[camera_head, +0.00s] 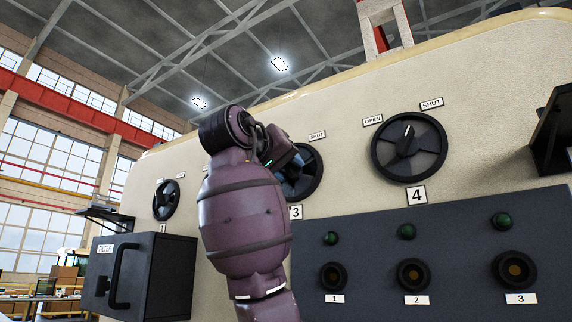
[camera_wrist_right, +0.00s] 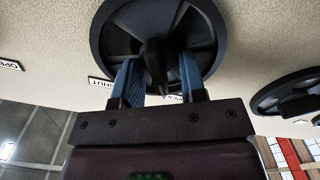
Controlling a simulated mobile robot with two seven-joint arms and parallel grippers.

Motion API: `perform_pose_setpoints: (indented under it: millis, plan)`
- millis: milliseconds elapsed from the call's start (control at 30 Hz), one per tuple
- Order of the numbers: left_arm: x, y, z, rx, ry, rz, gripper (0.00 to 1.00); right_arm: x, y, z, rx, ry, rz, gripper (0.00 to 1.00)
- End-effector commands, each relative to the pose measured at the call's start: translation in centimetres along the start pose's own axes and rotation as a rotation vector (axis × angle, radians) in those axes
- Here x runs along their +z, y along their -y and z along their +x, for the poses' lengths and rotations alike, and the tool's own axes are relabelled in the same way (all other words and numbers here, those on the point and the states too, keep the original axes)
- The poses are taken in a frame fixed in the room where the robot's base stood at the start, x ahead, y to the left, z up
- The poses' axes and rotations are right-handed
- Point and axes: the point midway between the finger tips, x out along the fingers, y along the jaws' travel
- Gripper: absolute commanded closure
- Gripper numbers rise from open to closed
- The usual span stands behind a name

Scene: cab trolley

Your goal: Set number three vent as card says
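The number three vent (camera_head: 312,168) is a dark round wheel on the cream panel, above the "3" plate (camera_head: 296,212). A SHUT label (camera_head: 317,135) is at its upper right. My right gripper (camera_head: 290,178) is at this wheel and its arm hides the wheel's left part. In the right wrist view the vent (camera_wrist_right: 112,30) has a dark raised handle (camera_wrist_right: 154,62). The blue fingers of my right gripper (camera_wrist_right: 160,84) stand apart on either side of the handle's end, with gaps visible. Contact is not clear. My left gripper is out of view. I see no readable card.
The number four vent (camera_head: 385,160) is to the right, its pointer between OPEN and SHUT. Another wheel (camera_head: 166,200) is at left. A dark panel with green lamps and round knobs (camera_head: 460,245) is below. A grey box (camera_head: 160,280) with a handle juts out at left.

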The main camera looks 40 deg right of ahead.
Motion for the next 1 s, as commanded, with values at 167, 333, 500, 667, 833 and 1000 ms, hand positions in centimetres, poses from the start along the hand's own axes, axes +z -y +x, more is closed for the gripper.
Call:
perform_pose_setpoints:
  millis: [167,333,500,667,833,1000]
  plan:
    - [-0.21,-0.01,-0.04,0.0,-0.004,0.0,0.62,0.0,0.01,-0.02,0.0,0.0,0.0,0.8]
    - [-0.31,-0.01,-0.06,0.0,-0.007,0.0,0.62,-0.01,0.01,-0.03,0.0,0.0,0.0,1.0]
    - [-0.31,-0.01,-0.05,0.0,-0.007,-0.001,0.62,-0.01,0.02,-0.05,-0.001,0.0,0.004,1.0]
    - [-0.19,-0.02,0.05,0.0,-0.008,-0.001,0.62,0.02,0.03,-0.07,-0.002,0.0,0.036,1.0]
    - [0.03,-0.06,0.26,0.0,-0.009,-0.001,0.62,0.05,-0.03,-0.09,-0.002,-0.001,0.119,1.0]
    - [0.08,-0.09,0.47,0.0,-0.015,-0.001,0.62,0.08,-0.08,-0.11,-0.003,-0.001,0.253,1.0]
